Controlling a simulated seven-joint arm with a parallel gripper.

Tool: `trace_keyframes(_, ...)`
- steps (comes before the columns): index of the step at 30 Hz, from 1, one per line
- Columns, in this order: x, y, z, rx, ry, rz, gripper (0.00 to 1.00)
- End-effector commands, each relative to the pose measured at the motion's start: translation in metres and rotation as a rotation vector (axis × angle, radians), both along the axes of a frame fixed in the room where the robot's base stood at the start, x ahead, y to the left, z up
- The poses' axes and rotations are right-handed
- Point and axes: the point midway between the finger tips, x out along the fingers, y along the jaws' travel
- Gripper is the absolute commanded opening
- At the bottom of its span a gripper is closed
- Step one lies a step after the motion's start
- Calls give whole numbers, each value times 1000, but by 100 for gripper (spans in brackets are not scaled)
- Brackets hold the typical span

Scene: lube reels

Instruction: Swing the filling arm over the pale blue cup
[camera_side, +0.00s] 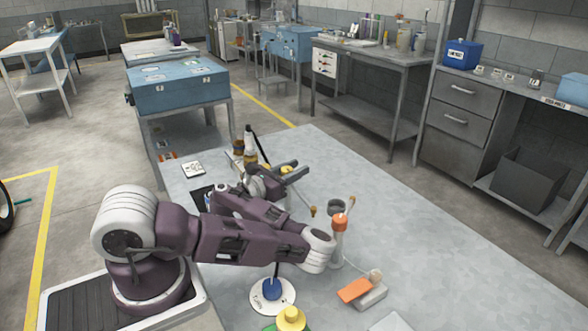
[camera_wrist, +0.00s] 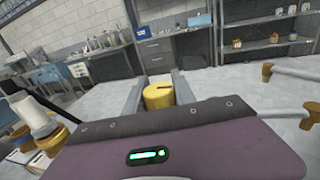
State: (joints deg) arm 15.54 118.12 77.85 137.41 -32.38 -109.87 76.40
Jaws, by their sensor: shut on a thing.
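My gripper (camera_wrist: 158,96) is shut on a yellow cylinder (camera_wrist: 159,96) with a dark slot in its top. In the side view, my gripper (camera_side: 288,172) is over the far half of the grey table, with a bit of yellow between its fingers. A pale upright post with an orange cap (camera_side: 340,223) and a thin rod stands right of my arm. Pale bars with brown ends (camera_wrist: 292,109) show at the right of the wrist view. I cannot tell for sure which part is the filling arm. I cannot make out the pale blue cup in either view.
A blue piece on a round white base (camera_side: 272,306), a yellow-topped piece (camera_side: 291,318) and a grey block with an orange flap (camera_side: 355,290) are nearer. Bottles stand behind my gripper. The table's right side is clear.

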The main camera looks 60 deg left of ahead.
Motion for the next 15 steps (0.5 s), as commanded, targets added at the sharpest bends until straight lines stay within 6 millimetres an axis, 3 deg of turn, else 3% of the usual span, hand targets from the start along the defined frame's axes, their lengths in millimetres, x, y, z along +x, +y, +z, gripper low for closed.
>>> trace_keyframes(15, 1, -1, 2, 3, -7, -42, 0)
